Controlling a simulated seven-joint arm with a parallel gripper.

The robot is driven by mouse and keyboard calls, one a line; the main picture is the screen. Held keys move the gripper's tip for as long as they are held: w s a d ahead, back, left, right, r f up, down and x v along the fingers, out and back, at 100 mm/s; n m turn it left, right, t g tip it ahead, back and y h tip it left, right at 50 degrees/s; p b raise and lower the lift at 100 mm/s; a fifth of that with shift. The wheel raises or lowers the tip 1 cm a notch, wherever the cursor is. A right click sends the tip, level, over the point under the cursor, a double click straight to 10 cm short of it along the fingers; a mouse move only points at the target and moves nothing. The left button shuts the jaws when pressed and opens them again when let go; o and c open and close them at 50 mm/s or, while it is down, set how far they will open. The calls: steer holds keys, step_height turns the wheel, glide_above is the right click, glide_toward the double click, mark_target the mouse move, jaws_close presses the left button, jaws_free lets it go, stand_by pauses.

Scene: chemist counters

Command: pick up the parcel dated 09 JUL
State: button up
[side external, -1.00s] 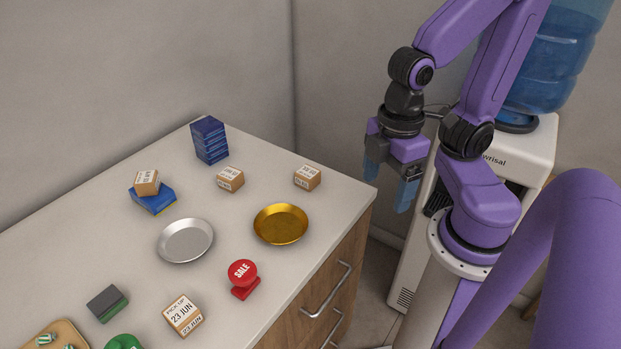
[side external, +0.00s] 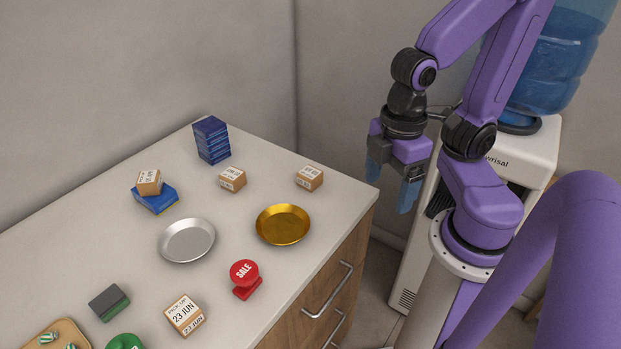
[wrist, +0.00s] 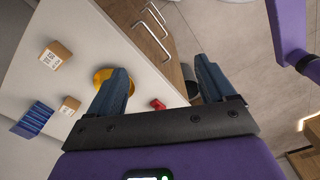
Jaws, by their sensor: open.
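Several small brown parcels with white date labels are on the counter. The front parcel (side external: 184,314) reads 23 JUN. One parcel (side external: 149,182) lies tilted on a blue and yellow box. Another parcel (side external: 232,179) stands in front of the blue stack, and one parcel (side external: 309,177) stands near the right back edge. Dates on these three are too small to read. Two parcels, one at the upper left (wrist: 55,54) and one lower (wrist: 69,105), show in the wrist view. My gripper (side external: 393,185) is open and empty, off the counter's right end, apart from every parcel.
A blue box stack (side external: 211,140), blue and yellow box (side external: 156,199), silver dish (side external: 187,240), gold dish (side external: 283,225), red SALE stamp (side external: 245,278) and dark green-edged block (side external: 109,303) stand on the counter. A water cooler (side external: 526,150) is behind my arm.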

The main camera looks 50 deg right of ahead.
steer(key=w+a+f+n+h, duration=0.1)
steer(key=w+a+f+h, duration=0.1)
steer(key=w, duration=0.6)
steer(key=w+a+f+n+h, duration=0.2)
steer(key=w+f+h, duration=0.2)
steer(key=w+h, duration=0.3)
steer(key=w+a+f+n+g+h, duration=0.1)
steer(key=w+a+f+h, duration=0.2)
steer(key=w, duration=0.8)
steer(key=shift+f+n+h, duration=0.25)
steer(key=shift+n+h, duration=0.15)
steer(key=shift+h, duration=0.5)
steer(key=shift+w+d+f, duration=0.1)
steer(key=shift+f, duration=0.05)
glide_toward(306, 176)
steer(key=x, duration=0.3)
steer(key=shift+w+d, duration=0.35)
steer(key=shift+d, duration=0.05)
steer(key=shift+s+x, duration=0.15)
steer(key=shift+x, duration=1.25)
steer(key=shift+s+x, duration=0.15)
steer(key=shift+x, duration=1.25)
steer(key=shift+a, duration=0.1)
steer(key=shift+c, duration=0.3)
steer(key=c, duration=1.1)
